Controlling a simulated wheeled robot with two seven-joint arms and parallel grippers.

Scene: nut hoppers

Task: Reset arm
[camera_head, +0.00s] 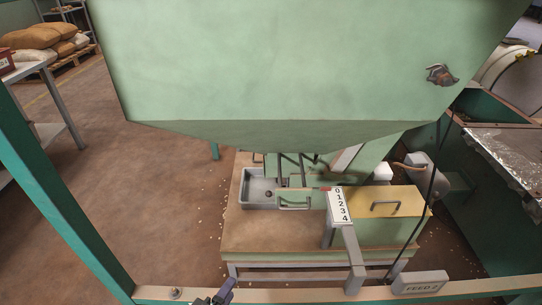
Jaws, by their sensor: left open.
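My left gripper (222,293) shows only at the bottom edge, as a small dark and purple-grey tip in front of the wooden front rail (270,294). It looks empty, and the rest of it is cut off by the frame. My right gripper is not in view. A large green hopper (290,65) fills the upper middle. Below it is a white number plate (339,205) marked 0 to 4, with a grey bracket (352,258) beside it reaching down to the rail.
A brown-topped stand (262,235) under the hopper bears a grey metal tray (258,203) and a yellow-lidded green box (385,204). A "FEED 2" block (420,283) sits on the rail. A green post (60,195) rises at left. Open floor (140,160) lies between.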

